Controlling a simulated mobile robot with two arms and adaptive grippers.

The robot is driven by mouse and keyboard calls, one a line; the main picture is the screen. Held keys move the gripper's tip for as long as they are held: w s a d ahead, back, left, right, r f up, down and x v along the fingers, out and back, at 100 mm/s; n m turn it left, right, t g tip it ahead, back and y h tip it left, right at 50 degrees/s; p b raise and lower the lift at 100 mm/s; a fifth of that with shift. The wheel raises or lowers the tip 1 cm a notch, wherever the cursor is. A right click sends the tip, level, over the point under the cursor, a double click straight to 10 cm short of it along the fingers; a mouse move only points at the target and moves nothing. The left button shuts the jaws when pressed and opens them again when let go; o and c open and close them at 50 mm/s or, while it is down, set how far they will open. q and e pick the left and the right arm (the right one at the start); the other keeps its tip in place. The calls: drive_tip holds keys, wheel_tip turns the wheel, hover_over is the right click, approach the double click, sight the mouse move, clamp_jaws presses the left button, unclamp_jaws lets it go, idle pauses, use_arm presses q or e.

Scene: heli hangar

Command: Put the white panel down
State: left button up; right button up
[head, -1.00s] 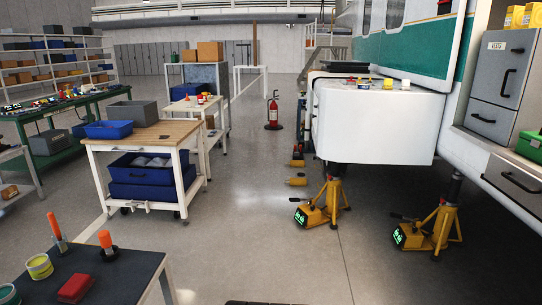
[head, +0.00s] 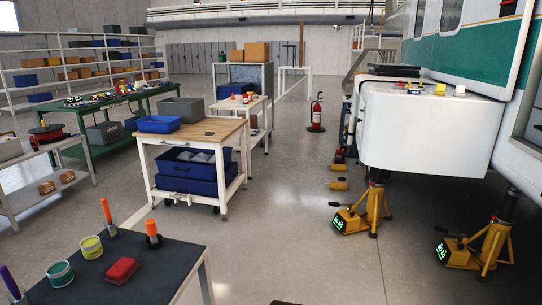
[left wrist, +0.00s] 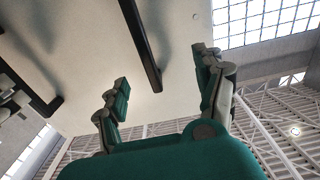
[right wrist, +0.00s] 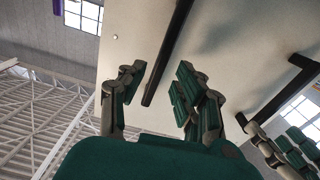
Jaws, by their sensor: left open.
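A large off-white panel (left wrist: 95,60) with dark bars on its underside fills much of the left wrist view, seen from below. It also shows in the right wrist view (right wrist: 235,50). My left gripper (left wrist: 160,90) is open, its fingers apart below the panel, with the end of one dark bar (left wrist: 140,40) showing between them. My right gripper (right wrist: 158,88) also has its fingers apart, with a dark bar (right wrist: 168,50) showing beyond the gap. I cannot tell whether either gripper touches the panel. Neither gripper nor the panel is clear in the head view.
A dark-topped table (head: 165,262) with cans and orange-handled tools stands at near left. A wooden-topped cart (head: 222,131) with blue bins is behind it. Yellow jacks (head: 372,212) stand under the white and green helicopter (head: 465,50) at right. The central floor is open.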

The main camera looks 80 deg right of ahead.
drive_tip(key=shift+w, duration=2.4)
use_arm(q)
drive_tip(key=shift+n, duration=0.3)
drive_tip(key=w, duration=0.4)
drive_tip(key=shift+w+d+r, duration=0.25)
drive_tip(key=shift+w+d, duration=0.05)
drive_tip(key=shift+d, duration=0.1)
use_arm(e)
drive_tip(key=shift+r, duration=0.1)
drive_tip(key=shift+s, duration=0.1)
use_arm(q)
drive_tip(key=s, duration=0.5)
use_arm(e)
drive_tip(key=s, duration=0.5)
drive_tip(key=w, duration=0.5)
drive_tip(key=shift+w, duration=0.25)
use_arm(q)
drive_tip(key=w+r, duration=0.5)
drive_tip(key=shift+r, duration=0.25)
drive_tip(key=shift+f, duration=0.25)
drive_tip(key=shift+s+f, duration=0.15)
drive_tip(key=shift+s, duration=0.15)
use_arm(e)
drive_tip(key=r, duration=0.5)
drive_tip(key=shift+s+r, duration=0.25)
drive_tip(key=shift+s, duration=0.15)
use_arm(q)
drive_tip(key=shift+f, duration=0.1)
